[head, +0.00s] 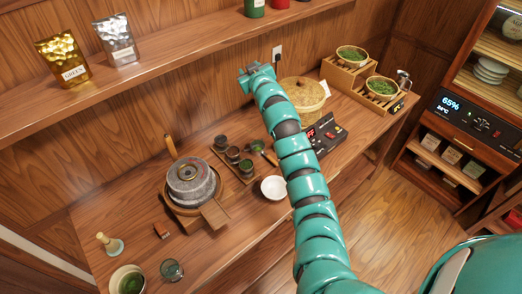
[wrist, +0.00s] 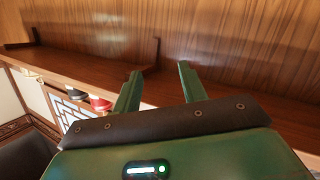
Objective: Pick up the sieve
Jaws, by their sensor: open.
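My gripper (head: 256,72) is raised near the back wall, behind and above the work counter. The wrist view shows its two fingers (wrist: 159,74) apart with nothing between them. No sieve can be named with certainty. A small round dark thing with green in it and a short handle (head: 257,146) lies on the counter, left of my arm, and may be the sieve. A round tan basket-like vessel (head: 303,92) stands right of my arm, partly hidden by it. My gripper is well away from the small round thing and touches nothing visible.
A stone mill (head: 193,183), a tray of small cups (head: 233,160), a white bowl (head: 273,188) and a black control box (head: 326,137) stand on the counter (head: 130,205). Stepped wooden stands with green-filled bowls (head: 352,56) are at right. A wall shelf (head: 170,68) overhangs the back.

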